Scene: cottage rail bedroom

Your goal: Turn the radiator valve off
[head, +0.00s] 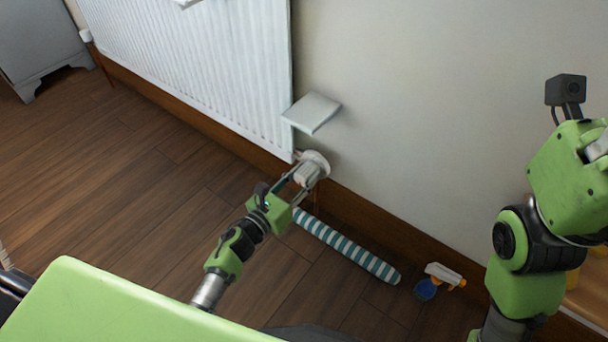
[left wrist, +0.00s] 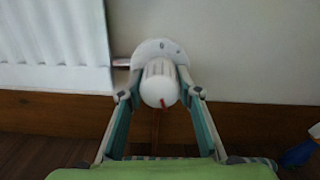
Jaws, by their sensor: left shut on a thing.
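The white radiator valve (head: 309,173) is at the lower right corner of the white radiator (head: 200,60), low by the wall. It has a ribbed knob with a round white plate behind it. My left gripper (head: 303,176) has its fingers on either side of the knob and is shut on it. In the left wrist view the valve knob (left wrist: 160,86) sits between the two fingertips (left wrist: 161,93), with a small red mark at its lower edge. My right arm shows at the right of the head view, but its gripper is not in view.
A white shelf-like plate (head: 311,112) juts out above the valve. A teal-and-white striped roll (head: 347,246) lies on the floor along the wall. A spray bottle (head: 438,281) is right of it. A grey cabinet (head: 40,40) stands at the far left. The wooden floor (head: 130,190) at left is clear.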

